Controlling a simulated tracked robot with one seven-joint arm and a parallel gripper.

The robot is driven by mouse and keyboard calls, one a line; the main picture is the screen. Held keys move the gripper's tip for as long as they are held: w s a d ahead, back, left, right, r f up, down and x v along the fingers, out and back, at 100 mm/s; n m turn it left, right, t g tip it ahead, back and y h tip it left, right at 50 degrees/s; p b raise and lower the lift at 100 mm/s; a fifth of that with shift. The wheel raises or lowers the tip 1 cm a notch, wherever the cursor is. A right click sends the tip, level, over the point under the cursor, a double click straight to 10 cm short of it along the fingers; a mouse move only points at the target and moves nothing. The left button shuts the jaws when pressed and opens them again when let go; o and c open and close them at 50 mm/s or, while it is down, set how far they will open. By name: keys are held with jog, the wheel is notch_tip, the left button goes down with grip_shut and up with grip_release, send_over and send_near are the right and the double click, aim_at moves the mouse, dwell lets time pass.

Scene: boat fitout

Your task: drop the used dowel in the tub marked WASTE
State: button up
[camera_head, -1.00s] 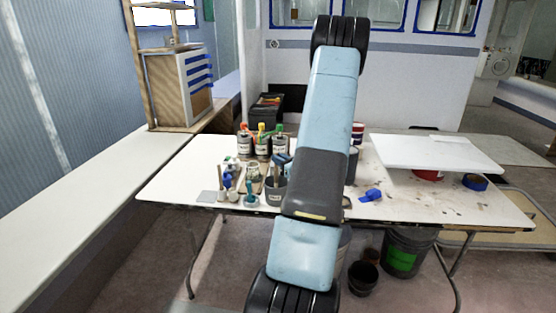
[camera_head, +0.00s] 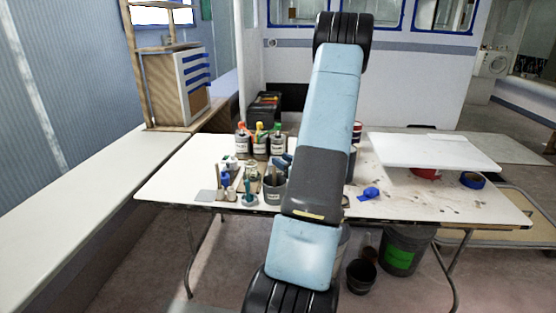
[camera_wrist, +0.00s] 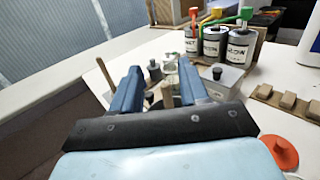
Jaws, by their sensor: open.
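My gripper (camera_wrist: 160,76) is open, its two blue fingers apart over the left part of the table. A wooden stick (camera_wrist: 167,96) stands between the fingers in the wrist view; I cannot tell whether it touches either one. Another wooden stick (camera_wrist: 105,74) leans outside the left finger. I cannot tell which is the used dowel. In the head view, a dark grey tub (camera_head: 273,194) with a pale label stands near the table's front edge, below a blue part of my gripper (camera_head: 283,161). Its label is too small to read, so I cannot confirm WASTE.
Labelled cans (camera_wrist: 212,42) with coloured tops stand behind the fingers. Small bottles and a blue-handled item (camera_head: 225,181) crowd the front left. A bucket (camera_head: 402,252) stands on the floor.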

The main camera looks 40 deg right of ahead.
jog(key=s, duration=1.1)
jog(key=shift+a, duration=0.15)
jog(key=shift+w+f, duration=0.1)
jog(key=w+a+r+n+g+y, duration=0.1)
jog(key=a+r+n+g+y, duration=0.4)
jog(key=a, duration=0.5)
jog(key=w+a+r+n+g+y, duration=0.25)
jog(key=a+n, duration=0.35)
jog(key=a, duration=0.3)
jog(key=w+a+r+n+g+y, duration=0.1)
jog(key=a+r+n+g+y, duration=0.35)
jog(key=a, duration=0.55)
jog(key=s+a+r+n+h, duration=0.5)
jog(key=s+n, duration=0.2)
jog(key=n, duration=0.3)
jog(key=s+a+r+n+h, duration=0.6)
jog(key=s+n, duration=0.1)
jog(key=n, duration=0.3)
jog(key=shift+s+r+n+g+h, duration=0.15)
jog(key=shift+s+n+g+h, duration=0.15)
jog(key=shift+s+n, duration=0.1)
